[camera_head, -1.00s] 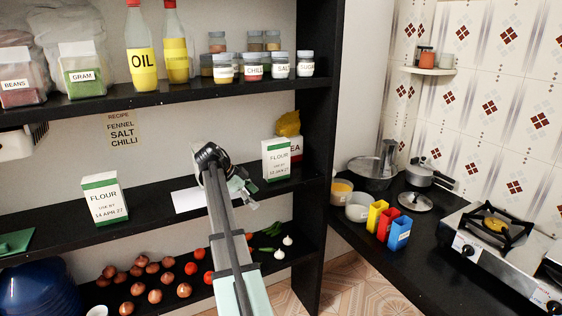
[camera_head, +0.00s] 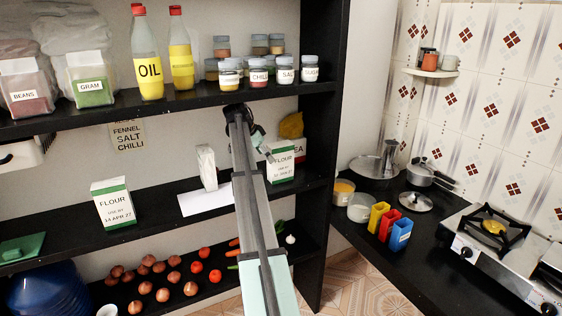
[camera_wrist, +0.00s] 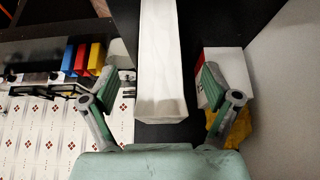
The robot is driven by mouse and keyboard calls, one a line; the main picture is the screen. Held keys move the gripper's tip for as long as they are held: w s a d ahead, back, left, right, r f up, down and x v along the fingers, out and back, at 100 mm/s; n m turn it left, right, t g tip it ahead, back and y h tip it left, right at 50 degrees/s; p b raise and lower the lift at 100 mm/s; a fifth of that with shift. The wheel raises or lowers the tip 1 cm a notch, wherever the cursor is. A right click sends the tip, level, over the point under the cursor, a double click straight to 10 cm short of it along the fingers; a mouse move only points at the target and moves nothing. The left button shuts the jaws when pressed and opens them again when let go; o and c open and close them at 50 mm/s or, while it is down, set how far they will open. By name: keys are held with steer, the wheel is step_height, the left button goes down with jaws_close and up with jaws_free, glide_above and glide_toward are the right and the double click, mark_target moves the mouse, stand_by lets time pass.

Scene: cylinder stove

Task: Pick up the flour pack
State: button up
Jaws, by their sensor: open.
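A white flour pack with green bands (camera_head: 113,205) stands upright at the left of the middle shelf. Another flour pack (camera_head: 280,162) stands at that shelf's right end, beside my gripper (camera_head: 265,152). My gripper (camera_wrist: 165,95) is open and empty. In the wrist view, a plain white pack side (camera_wrist: 161,60) lies between and beyond the fingers; it appears to be the right flour pack, though no label shows. A narrow white pack (camera_head: 207,167) also stands on the shelf, left of my arm; its label is not visible.
A white sheet (camera_head: 207,201) lies on the middle shelf. A tea box (camera_head: 299,148) and yellow bag (camera_head: 291,125) stand behind the right pack. The upper shelf (camera_head: 200,101) with jars is just above my wrist. The shelf's upright side (camera_head: 335,120) limits room to the right.

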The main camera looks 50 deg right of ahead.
mark_target(283, 153)
steer(key=s+d+p, duration=0.1)
steer(key=d, duration=0.1)
steer(key=s+d+p, duration=0.1)
steer(key=d, duration=0.1)
steer(key=s+d+p, duration=0.1)
steer(key=d, duration=0.2)
steer(key=shift+s+f, duration=0.25)
steer(key=shift+f, duration=0.2)
steer(key=c, duration=1.6)
